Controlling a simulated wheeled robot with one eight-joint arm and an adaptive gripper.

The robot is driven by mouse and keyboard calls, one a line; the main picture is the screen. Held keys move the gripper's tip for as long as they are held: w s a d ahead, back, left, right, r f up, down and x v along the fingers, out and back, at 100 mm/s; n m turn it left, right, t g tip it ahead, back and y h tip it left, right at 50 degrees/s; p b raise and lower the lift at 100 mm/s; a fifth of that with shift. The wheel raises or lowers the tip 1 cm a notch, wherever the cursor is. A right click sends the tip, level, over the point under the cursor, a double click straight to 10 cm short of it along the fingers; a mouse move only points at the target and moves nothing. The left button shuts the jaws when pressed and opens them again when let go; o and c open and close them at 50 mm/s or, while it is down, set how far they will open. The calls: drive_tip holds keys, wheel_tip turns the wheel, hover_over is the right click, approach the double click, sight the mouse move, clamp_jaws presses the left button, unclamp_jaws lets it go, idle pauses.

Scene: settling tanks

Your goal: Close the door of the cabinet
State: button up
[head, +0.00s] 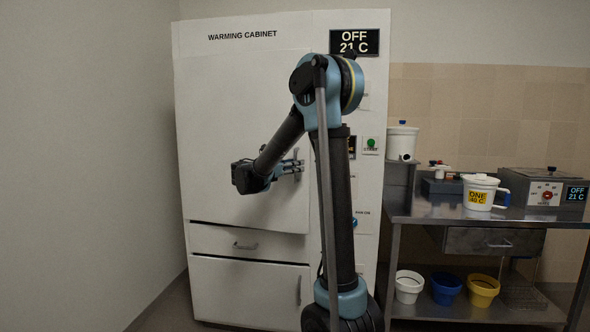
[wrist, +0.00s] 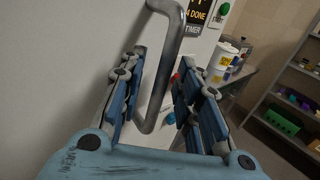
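The white warming cabinet (head: 215,38) stands ahead in the head view. Its large upper door (head: 225,120) looks slightly ajar, its right side standing out and its lower edge slanting, with a dark gap below. The door's grey bar handle (wrist: 165,75) runs between the two fingers of my gripper (wrist: 160,72) in the wrist view. The fingers are apart, with visible space beside the bar, so my gripper looks open around it. In the head view my gripper (head: 290,167) is at the handle by the door's right edge. My arm hides part of that edge.
A cabinet drawer (head: 250,242) and lower door (head: 250,290) sit below, both looking shut. A steel table (head: 425,212) stands to the right with a labelled white jug (head: 480,193) and a grey heating unit (head: 545,190). A bare wall is close on the left.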

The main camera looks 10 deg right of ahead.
drive_tip(key=shift+w+d, duration=0.1)
drive_tip(key=shift+d, duration=0.1)
clamp_jaws()
drive_tip(key=w+d, duration=0.3)
drive_tip(key=w, duration=0.4)
drive_tip(key=shift+w+r, duration=0.2)
drive_tip(key=shift+w, duration=0.05)
drive_tip(key=shift+d, duration=0.1)
unclamp_jaws()
drive_tip(key=shift+w+f, duration=0.15)
